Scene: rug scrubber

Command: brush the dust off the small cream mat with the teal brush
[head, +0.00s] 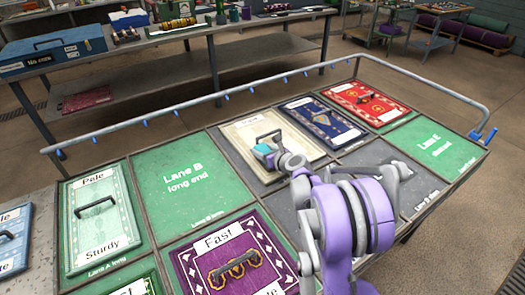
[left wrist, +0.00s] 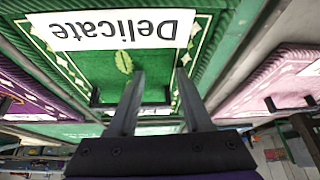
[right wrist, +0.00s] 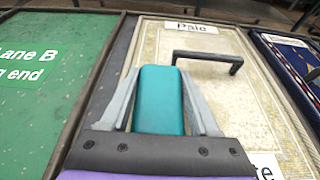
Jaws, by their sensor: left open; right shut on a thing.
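The small cream mat (head: 290,140) lies in a grey bay right of the green Lane B panel. It has a dark handle and a "Pale" label, and also shows in the right wrist view (right wrist: 240,110). My right gripper (right wrist: 165,100) is shut on the teal brush (right wrist: 159,98), over the mat's left edge. In the head view the brush (head: 264,155) is partly hidden by the gripper; whether it touches the mat is unclear. My left gripper (left wrist: 160,85) is open over a green "Delicate" mat (left wrist: 110,70), its fingers near that mat's dark handle.
A blue mat (head: 322,122) and a red mat (head: 366,101) lie right of the cream one. A purple "Fast" mat (head: 235,262) lies in front, and a pale green mat (head: 101,220) at left. A low rail (head: 240,90) runs along the back edge.

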